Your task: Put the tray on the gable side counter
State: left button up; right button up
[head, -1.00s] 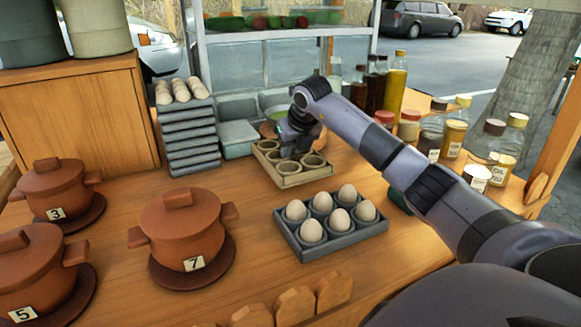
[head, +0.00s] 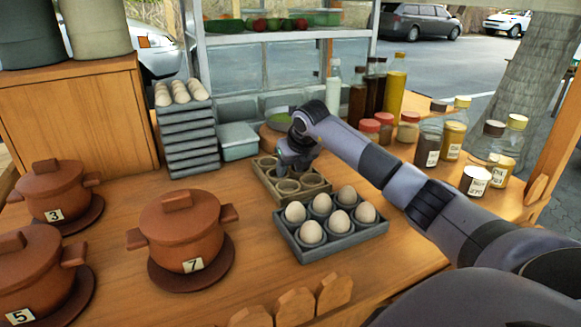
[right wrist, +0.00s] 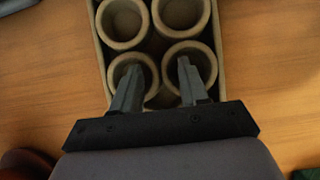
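A beige tray (head: 283,203) with round cup-like holders stands on the wooden counter (head: 120,290), near the back middle. It also shows in the right wrist view (right wrist: 222,45), with its holders empty where visible. My right gripper (head: 293,168) is over this tray; in the right wrist view its two fingers (right wrist: 159,88) are apart, overlapping the two nearest holders, with no object clearly held between them. Whether the fingers touch the tray I cannot tell. A grey tray (head: 312,254) holding several eggs stands just in front of it. My left gripper is not in view.
Clay pots (head: 183,232) stand at the left. A stack of grey trays (head: 190,140) with eggs on top stands behind. Bottles and jars (head: 440,140) line the right. A glass-fronted shelf (head: 265,66) stands at the back.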

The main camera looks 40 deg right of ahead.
jog(key=v, duration=1.2)
jog(key=shift+p, duration=0.3)
jog(key=shift+r, duration=0.2)
